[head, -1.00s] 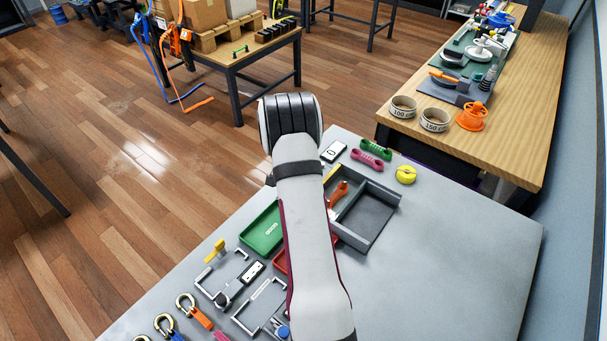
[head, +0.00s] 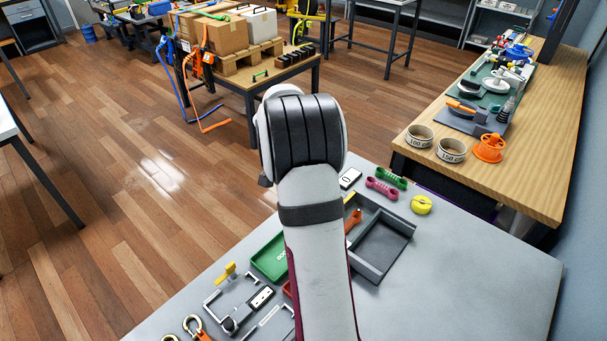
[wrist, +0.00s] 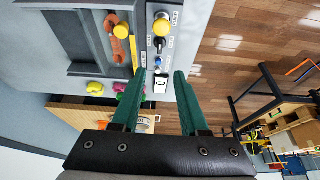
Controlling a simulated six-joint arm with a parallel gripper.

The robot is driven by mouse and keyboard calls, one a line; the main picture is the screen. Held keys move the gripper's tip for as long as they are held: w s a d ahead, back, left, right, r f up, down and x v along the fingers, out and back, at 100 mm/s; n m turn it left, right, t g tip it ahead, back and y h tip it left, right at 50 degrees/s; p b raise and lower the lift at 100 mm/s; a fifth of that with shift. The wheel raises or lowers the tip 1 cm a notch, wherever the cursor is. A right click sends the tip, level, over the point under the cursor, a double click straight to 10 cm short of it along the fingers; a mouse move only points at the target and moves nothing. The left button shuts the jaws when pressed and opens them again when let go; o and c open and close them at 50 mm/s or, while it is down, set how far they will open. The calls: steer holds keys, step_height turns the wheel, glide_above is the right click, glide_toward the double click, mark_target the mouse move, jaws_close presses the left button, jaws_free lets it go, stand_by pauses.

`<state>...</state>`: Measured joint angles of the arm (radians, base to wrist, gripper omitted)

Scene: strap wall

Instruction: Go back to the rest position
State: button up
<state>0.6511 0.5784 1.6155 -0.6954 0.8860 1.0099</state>
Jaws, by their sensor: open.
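My gripper (wrist: 160,75) shows in the wrist view with its two green fingers apart and nothing held between them. In the head view my own arm hides the gripper. The wrist view looks past the fingers at the grey table (head: 460,265). A white plate marked 0 (wrist: 161,83) shows in the gap between the fingers, apart from them; it also shows in the head view (head: 349,178). Beside the gap is a panel with knobs and switches (wrist: 158,40).
A green tray (head: 269,258), pink (head: 381,188) and green (head: 392,177) handles and a yellow roll (head: 421,204) lie on the table. A wooden bench (head: 545,170) with tape rolls stands at the right. The table's right part is clear.

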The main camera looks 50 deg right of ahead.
steer(key=shift+v, duration=1.4)
steer(key=s+a+r+n+y, duration=0.1)
steer(key=s+a+r+n, duration=0.15)
steer(key=a, duration=0.65)
steer(key=s+a+r+n+y, duration=0.1)
steer(key=s+a+r+n, duration=0.15)
steer(key=a, duration=0.65)
steer(key=s+a+n+y, duration=0.4)
steer(key=s+a+n, duration=0.3)
steer(key=s+a, duration=0.9)
steer(key=a, duration=0.3)
steer(key=shift+s+a+f+n, duration=0.2)
steer(key=shift+s+f+n, duration=0.1)
